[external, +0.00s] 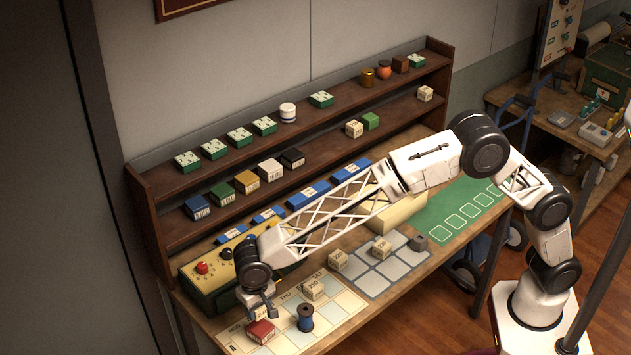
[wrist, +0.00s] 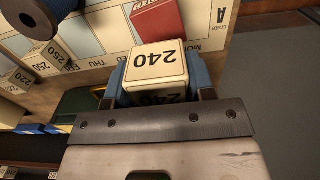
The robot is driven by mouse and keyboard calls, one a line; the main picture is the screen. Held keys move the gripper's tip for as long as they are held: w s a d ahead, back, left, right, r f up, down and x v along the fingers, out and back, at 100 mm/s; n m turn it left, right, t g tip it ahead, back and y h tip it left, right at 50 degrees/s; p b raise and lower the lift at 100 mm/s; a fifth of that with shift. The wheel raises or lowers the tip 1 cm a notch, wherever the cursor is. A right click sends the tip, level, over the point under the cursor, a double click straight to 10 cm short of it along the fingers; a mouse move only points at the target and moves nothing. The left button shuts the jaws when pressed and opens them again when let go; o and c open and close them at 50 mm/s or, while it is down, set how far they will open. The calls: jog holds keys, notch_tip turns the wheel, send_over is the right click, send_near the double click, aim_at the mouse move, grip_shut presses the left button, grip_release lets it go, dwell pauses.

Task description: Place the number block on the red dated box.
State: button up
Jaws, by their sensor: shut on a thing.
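A cream number block marked 240 (wrist: 158,68) sits between the blue fingers of my gripper (wrist: 160,85) in the wrist view; the gripper is shut on it. A red box (wrist: 158,18) lies just beyond the block in the wrist view, on the calendar board near the MON label. In the external view the red box (external: 261,331) is at the board's front left, and my gripper (external: 258,302) is close above and behind it. The held block is mostly hidden there. I cannot tell whether the block and box touch.
A blue spool (external: 305,318) stands right of the red box. A yellow-green control box (external: 205,285) with knobs is behind my gripper. Shelves with small boxes line the wall.

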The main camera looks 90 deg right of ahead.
aim_at(260, 326)
jog(key=shift+f, duration=0.4)
jog(key=shift+f, duration=0.15)
jog(key=shift+f, duration=2.35)
jog(key=shift+f, duration=0.1)
jog(key=o, duration=0.9)
notch_tip(260, 326, up, 12)
jog(key=shift+r, duration=0.1)
